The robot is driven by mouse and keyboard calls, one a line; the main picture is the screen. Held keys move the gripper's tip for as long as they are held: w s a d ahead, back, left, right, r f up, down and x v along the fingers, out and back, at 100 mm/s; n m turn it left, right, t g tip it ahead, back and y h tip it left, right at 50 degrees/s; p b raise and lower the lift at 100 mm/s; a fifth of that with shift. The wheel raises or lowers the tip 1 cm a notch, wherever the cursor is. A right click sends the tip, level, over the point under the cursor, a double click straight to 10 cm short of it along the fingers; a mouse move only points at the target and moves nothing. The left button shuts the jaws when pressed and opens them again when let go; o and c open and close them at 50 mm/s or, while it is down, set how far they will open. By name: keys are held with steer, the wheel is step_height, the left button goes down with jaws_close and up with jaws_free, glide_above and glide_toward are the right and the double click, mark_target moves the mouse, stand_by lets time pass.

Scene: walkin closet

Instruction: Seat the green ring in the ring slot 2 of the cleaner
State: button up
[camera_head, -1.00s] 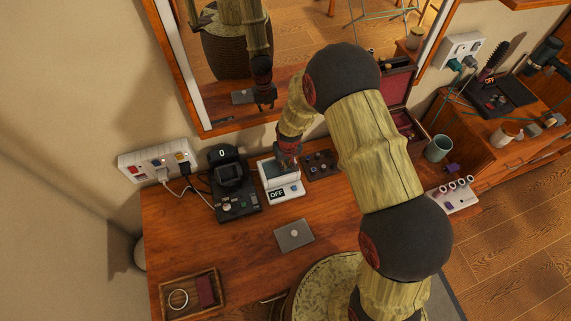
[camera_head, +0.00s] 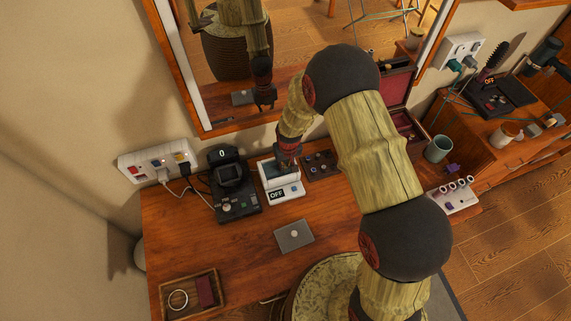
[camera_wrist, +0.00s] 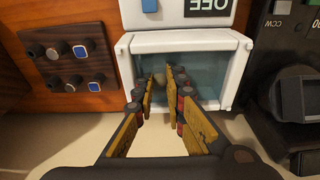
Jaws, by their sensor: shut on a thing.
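The cleaner (camera_head: 287,194) is a white box with a label reading OFF, on the wooden desk against the mirror. In the wrist view its white-rimmed basin (camera_wrist: 238,75) is open, with a bluish inside. My gripper (camera_head: 286,167) points down into the basin. In the wrist view my gripper (camera_wrist: 161,78) has its fingertips inside the rim, close together on a small dull piece, which I take for the green ring (camera_wrist: 159,77). The fingers hide most of it, and its colour is unclear. The ring slots cannot be made out.
A dark device (camera_head: 233,185) with a display stands close left of the cleaner. A dark wooden stand with several studs (camera_wrist: 68,58) is on its other side. A grey plate (camera_head: 294,235) lies in front. A wooden tray (camera_head: 166,310) holds a pale bangle. The desk's left middle is clear.

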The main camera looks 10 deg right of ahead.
steer(key=shift+f, duration=0.65)
steer(key=o, duration=0.8)
steer(key=shift+o, duration=0.3)
steer(key=shift+r, duration=0.1)
step_height(320, 180, up, 8)
steer(key=s, duration=0.1)
steer(key=shift+r, duration=0.2)
steer(key=shift+s+d+r, duration=0.1)
steer(key=shift+r, duration=0.15)
